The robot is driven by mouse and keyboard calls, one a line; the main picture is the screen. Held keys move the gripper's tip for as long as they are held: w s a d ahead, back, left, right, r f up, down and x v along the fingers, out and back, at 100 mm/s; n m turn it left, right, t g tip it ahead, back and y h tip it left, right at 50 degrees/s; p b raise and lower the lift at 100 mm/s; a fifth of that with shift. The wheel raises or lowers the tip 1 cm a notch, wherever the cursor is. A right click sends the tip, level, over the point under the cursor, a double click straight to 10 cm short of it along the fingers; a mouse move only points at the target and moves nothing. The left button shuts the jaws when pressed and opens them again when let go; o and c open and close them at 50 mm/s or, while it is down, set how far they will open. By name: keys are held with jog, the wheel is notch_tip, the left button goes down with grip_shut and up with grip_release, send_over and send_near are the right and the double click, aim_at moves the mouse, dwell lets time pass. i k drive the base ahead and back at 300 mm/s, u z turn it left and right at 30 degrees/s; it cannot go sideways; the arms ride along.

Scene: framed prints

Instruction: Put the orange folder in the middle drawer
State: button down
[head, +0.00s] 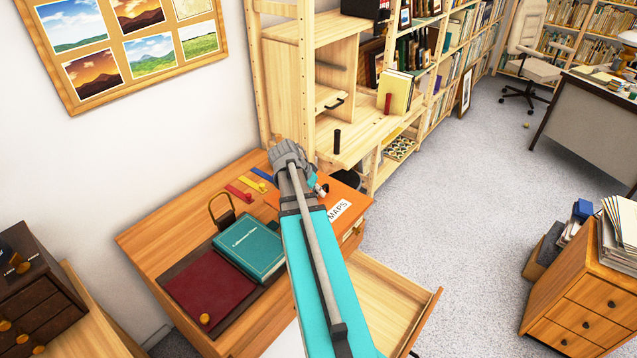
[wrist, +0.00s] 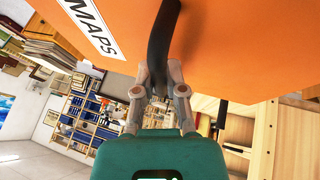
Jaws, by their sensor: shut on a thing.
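The orange folder (head: 350,194) with a white MAPS label is at the right end of the wooden desk, partly hidden behind my arm in the head view. In the wrist view the folder (wrist: 235,50) fills the top, and a dark curved handle runs down its middle. My gripper (wrist: 158,82) is shut on that handle. In the head view its fingers are mostly hidden by my wrist. An open, pale wooden drawer (head: 390,290) sticks out from the desk front below the folder and looks empty where visible. I cannot tell whether the folder touches the desktop.
A teal book (head: 249,247) and a dark red folder (head: 208,285) lie on the desk (head: 160,240). Small coloured strips lie behind them. A wooden shelf unit (head: 305,80) stands behind the desk. A small drawer cabinet (head: 580,310) is at right; the carpet between is clear.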

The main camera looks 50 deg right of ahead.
aim_at(377, 309)
jog(key=z, duration=0.9)
jog(key=k, duration=1.1)
jog(key=u, duration=0.3)
